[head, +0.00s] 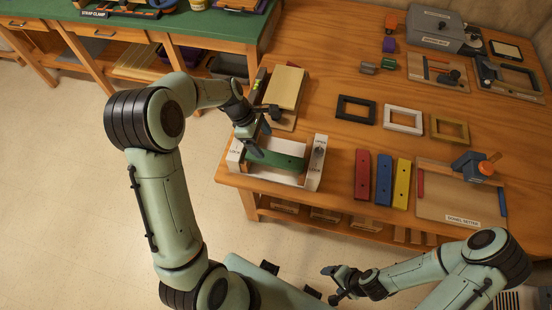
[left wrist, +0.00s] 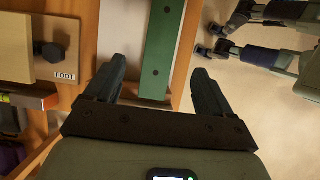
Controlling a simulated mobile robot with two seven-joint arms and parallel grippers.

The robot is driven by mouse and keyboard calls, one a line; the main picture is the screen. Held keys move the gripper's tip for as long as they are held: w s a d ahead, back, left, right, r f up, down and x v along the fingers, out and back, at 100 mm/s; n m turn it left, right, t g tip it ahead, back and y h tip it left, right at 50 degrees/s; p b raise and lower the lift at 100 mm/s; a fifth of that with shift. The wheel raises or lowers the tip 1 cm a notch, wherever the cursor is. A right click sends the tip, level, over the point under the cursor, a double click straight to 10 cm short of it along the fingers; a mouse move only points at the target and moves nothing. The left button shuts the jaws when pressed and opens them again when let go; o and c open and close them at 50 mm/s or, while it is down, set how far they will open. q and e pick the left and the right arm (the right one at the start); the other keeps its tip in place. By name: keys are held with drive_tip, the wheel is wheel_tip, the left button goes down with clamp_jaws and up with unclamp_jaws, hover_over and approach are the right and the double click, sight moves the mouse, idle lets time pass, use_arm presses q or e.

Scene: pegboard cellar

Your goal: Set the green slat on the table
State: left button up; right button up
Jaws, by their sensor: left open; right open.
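The green slat (head: 278,160) lies in a white and wooden fixture (head: 316,165) at the table's near left corner. My left gripper (head: 258,143) is open above the slat's left part. In the left wrist view the green slat (left wrist: 163,50) runs between the two open fingers (left wrist: 157,80), with gaps on both sides. Whether the fingers reach down to its level I cannot tell. The wooden table (head: 340,65) carries the fixture. My right gripper (head: 336,284) is open and empty, off the table's front edge.
Red (head: 362,175), blue (head: 384,180) and yellow (head: 401,183) slats lie right of the fixture. A wooden block (head: 286,87) stands behind it, and three frames lie further right. Bare tabletop shows between the fixture and the frames.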

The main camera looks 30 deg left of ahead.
sight(275, 159)
use_arm(q)
drive_tip(key=x, duration=0.3)
drive_tip(key=shift+w+d+f, duration=0.1)
drive_tip(key=shift+w+f, duration=0.15)
drive_tip(key=shift+s+x, duration=0.2)
drive_tip(key=shift+x, duration=1.15)
drive_tip(key=shift+s+x, duration=0.15)
drive_tip(key=shift+x, duration=1.15)
drive_tip(key=shift+d, duration=0.2)
drive_tip(key=c, duration=1.2)
